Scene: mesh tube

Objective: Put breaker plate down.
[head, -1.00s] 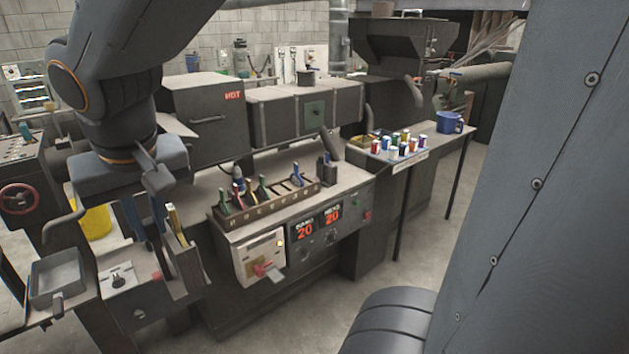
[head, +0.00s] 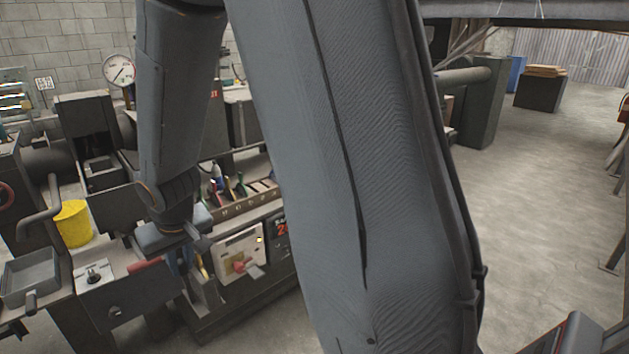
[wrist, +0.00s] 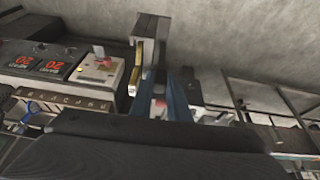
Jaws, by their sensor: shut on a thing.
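My gripper (head: 183,262) hangs under my wrist at the lower left of the head view, above and beside a narrow upright holder (head: 204,290). In the wrist view my gripper (wrist: 172,95) points away past a big dark body at the bottom. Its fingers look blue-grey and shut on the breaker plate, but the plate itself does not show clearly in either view. A small red part shows between or behind the fingers; I cannot tell whether it is held.
A cream control box (head: 240,252) with a red switch stands right of my gripper. A slotted tool rack (head: 236,208) lies behind it. A grey tray (head: 30,278) and yellow bucket (head: 73,223) are left. My arm hides the middle. Open floor (head: 560,180) lies right.

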